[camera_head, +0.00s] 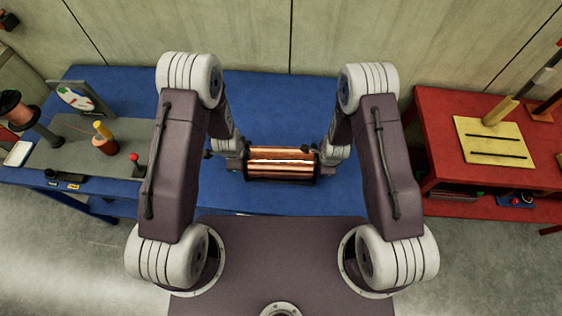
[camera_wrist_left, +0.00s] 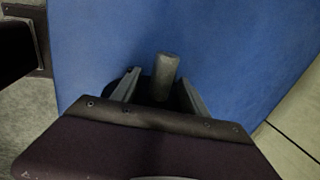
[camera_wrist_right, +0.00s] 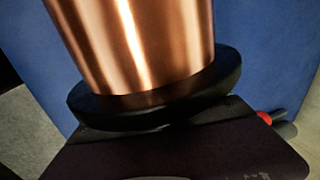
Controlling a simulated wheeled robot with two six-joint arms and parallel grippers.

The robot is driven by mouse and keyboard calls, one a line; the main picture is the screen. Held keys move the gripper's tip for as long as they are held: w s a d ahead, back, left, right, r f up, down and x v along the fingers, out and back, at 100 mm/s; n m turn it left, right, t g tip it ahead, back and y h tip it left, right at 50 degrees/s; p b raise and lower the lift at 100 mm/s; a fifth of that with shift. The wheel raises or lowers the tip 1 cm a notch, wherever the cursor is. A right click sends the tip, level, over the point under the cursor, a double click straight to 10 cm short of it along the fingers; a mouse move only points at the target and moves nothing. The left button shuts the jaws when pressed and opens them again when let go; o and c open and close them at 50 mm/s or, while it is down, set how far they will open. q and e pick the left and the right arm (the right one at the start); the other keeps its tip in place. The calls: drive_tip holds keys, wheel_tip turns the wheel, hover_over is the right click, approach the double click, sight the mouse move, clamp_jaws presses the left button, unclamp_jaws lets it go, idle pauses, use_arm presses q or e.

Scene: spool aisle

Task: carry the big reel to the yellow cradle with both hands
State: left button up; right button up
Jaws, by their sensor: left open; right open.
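The big reel (camera_head: 280,170), copper wound with black end flanges, lies on its side on the blue table. My left gripper (camera_head: 239,161) is at its left end. In the left wrist view, my left gripper (camera_wrist_left: 163,95) has its fingers apart, with a grey round peg (camera_wrist_left: 165,75) showing between them. My right gripper (camera_head: 323,157) is open at the reel's right end. In the right wrist view, the reel (camera_wrist_right: 140,40) and its black flange fill the middle and hide the fingers. The yellow cradle (camera_head: 490,153), a plate with dark slots and upright posts, is on the red table at right.
The blue table (camera_head: 270,100) is clear behind the reel. The red table (camera_head: 440,115) stands apart across a gap.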

use_arm(q)
clamp_jaws()
use_arm(e)
clamp_jaws()
use_arm(q)
drive_tip(key=shift+w+r, duration=0.1)
drive_tip(key=shift+w, duration=0.05)
use_arm(e)
drive_tip(key=shift+w+r, duration=0.1)
drive_tip(key=shift+w, duration=0.05)
idle(1.0)
